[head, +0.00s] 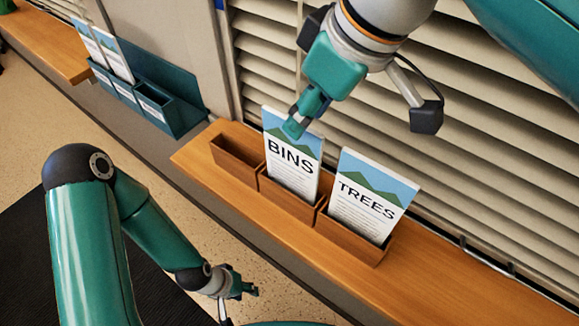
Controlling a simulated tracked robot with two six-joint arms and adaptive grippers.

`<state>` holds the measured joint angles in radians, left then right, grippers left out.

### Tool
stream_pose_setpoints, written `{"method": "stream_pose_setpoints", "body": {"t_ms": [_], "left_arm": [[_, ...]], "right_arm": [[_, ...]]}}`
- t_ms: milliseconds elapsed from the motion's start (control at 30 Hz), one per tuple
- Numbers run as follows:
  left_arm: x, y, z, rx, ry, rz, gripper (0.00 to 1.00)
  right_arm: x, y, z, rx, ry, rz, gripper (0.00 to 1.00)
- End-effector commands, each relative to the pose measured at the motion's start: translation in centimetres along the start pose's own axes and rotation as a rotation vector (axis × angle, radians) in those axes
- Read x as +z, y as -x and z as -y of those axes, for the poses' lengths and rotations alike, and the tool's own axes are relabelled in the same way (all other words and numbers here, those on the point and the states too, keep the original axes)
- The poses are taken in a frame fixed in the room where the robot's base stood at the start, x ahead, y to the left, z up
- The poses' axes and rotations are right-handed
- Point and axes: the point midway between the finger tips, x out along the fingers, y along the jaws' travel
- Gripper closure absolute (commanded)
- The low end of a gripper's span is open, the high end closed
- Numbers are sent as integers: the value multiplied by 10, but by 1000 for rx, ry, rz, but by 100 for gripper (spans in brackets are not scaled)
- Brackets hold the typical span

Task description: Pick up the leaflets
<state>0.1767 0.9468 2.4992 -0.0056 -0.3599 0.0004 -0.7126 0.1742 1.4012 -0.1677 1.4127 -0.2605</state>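A BINS leaflet (288,165) stands in the middle compartment of a wooden three-part holder (268,200). A TREES leaflet (362,203) stands tilted in its right compartment. The left compartment is empty. My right gripper (293,126) comes from above, with its fingertips over the top part of the BINS leaflet, covering a little of its picture. Whether the fingers close on it is unclear. My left gripper (250,289) hangs low in front of the counter, apart from the leaflets. Its finger gap is too small to judge.
The wooden counter (445,277) is bare right of the holder. Slatted shutters (480,150) rise close behind it. A teal holder (178,112) with two leaflets (113,57) and an empty right compartment is at the upper left. A grey pillar (178,50) stands behind the teal holder.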

Motion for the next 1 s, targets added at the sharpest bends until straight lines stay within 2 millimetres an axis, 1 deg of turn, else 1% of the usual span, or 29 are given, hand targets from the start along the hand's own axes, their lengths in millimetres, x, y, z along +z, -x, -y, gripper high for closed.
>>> {"method": "stream_pose_setpoints", "body": {"t_ms": [167,400,500,767,900,1000], "left_arm": [[0,0,0,0,0,-1,60],[0,0,0,0,0,-1,60],[0,0,0,0,0,-1,60],[0,0,0,0,0,-1,60],[0,0,0,0,0,-1,60],[0,0,0,0,0,-1,60]], "right_arm": [[2,-11,0,0,-1,2,62],[5,-44,1,1,-4,3,62],[5,-52,1,1,-4,2,62],[4,-54,1,2,-5,0,62],[5,-54,1,2,-5,0,86],[5,-54,1,2,-5,0,100]]}}
